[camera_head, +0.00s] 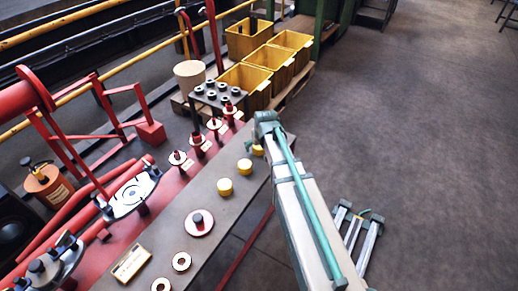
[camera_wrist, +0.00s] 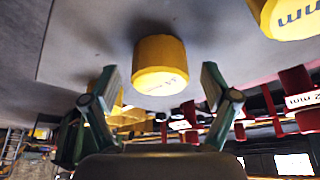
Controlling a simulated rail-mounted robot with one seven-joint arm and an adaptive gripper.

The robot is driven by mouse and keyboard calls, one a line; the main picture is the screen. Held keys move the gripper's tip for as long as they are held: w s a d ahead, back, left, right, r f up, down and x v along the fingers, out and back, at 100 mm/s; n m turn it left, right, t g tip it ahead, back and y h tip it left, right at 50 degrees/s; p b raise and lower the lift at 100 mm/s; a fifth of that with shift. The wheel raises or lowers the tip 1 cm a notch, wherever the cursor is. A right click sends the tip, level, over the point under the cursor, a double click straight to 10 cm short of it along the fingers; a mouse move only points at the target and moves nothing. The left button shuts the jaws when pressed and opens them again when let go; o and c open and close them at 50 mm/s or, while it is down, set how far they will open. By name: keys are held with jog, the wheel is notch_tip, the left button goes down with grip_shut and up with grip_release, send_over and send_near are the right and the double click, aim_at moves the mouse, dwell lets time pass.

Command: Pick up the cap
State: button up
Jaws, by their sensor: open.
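Yellow cylindrical caps stand in a row on the grey bench (camera_head: 165,240): a near one (camera_head: 225,187), a middle one (camera_head: 244,166) and a far one (camera_head: 258,150), partly hidden by my arm. My gripper (camera_head: 268,128) is at the bench's far right end, close to the far cap. In the wrist view, which looks upside down, a yellow cap (camera_wrist: 160,62) is centred ahead of my open fingers (camera_wrist: 160,80), with nothing held. Another yellow cap with lettering (camera_wrist: 290,15) shows at the upper right. Which one is meant cannot be told.
Red fittings (camera_head: 197,139) on a red rail line the bench's left side. A dark rack with several round parts (camera_head: 218,97) stands beyond. Yellow bins (camera_head: 270,60) sit on a pallet behind. Discs (camera_head: 199,222) lie on the near bench. The floor at right (camera_head: 420,130) is mostly clear.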

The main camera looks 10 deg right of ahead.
jog(key=c, duration=1.1)
jog(key=shift+r, duration=0.1)
jog(key=shift+r, duration=0.45)
notch_tip(320, 180, up, 2)
jog(key=s+r, duration=0.3)
jog(key=s, duration=0.1)
jog(key=s+r+p, duration=0.1)
jog(key=s+r, duration=0.2)
jog(key=s, duration=0.2)
jog(key=s+r, duration=0.4)
jog(key=s, duration=0.1)
jog(key=shift+d, duration=0.4)
